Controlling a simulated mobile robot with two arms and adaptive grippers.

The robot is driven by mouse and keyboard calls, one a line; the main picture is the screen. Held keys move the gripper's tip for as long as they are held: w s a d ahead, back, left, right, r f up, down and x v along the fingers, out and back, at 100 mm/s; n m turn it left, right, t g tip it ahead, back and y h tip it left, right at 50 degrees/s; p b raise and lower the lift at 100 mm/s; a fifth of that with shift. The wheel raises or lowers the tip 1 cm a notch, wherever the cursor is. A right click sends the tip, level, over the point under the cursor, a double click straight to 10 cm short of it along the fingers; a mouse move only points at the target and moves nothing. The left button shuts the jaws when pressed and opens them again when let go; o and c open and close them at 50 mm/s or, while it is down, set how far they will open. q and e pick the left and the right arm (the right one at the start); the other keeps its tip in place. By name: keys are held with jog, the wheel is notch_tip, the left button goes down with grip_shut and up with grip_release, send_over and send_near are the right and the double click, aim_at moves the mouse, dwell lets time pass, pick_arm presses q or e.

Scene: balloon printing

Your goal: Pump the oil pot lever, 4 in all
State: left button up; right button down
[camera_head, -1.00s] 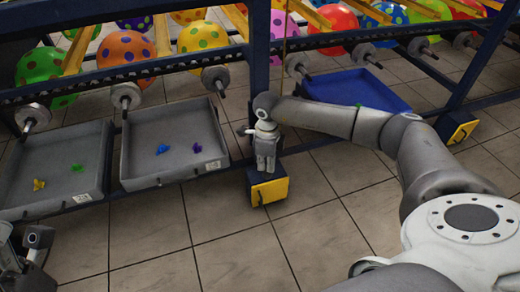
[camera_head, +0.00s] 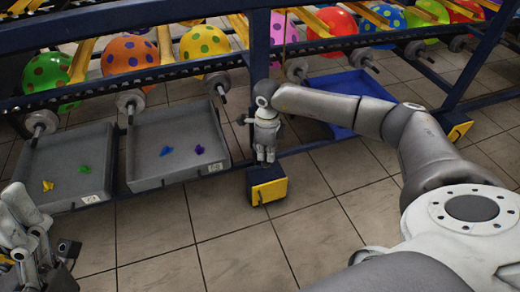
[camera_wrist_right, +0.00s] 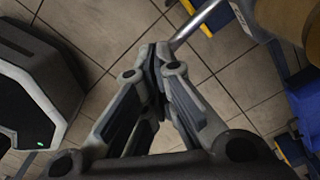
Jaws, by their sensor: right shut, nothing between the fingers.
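My right gripper (camera_head: 265,158) hangs pointing down in front of the rack's blue post, above a black and yellow foot. In the right wrist view its fingertips (camera_wrist_right: 160,52) meet with nothing between them. A shiny metal rod (camera_wrist_right: 196,22) runs from the fingertips toward the upper right; I cannot tell whether it touches them or whether it is the lever. A tan rounded body (camera_wrist_right: 285,15) shows at the upper right corner; I cannot tell whether it is the oil pot. My left gripper (camera_head: 22,232) is at the lower left edge, partly cut off, its jaws unclear.
Two grey trays (camera_head: 186,186) with small coloured pieces hang on the blue rack at left. A blue tray (camera_head: 345,128) lies behind my right arm. Spotted balloons (camera_head: 130,55) line the rack. The black and yellow foot (camera_head: 268,190) stands on open tiled floor.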

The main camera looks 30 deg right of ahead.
notch_tip(320, 180, up, 2)
jog(key=shift+r+p, duration=0.15)
jog(key=shift+p, duration=0.6)
jog(key=shift+r+p, duration=0.7)
jog(key=shift+r, duration=0.15)
pick_arm(q)
jog(key=w+d+f+g+y, duration=0.1)
jog(key=w+f+g+y, duration=0.1)
jog(key=w+f+g, duration=0.5)
jog(key=shift+w+d+f+g+y, duration=0.2)
jog(key=shift+w+f+g+y, duration=0.15)
jog(key=shift+w, duration=0.9)
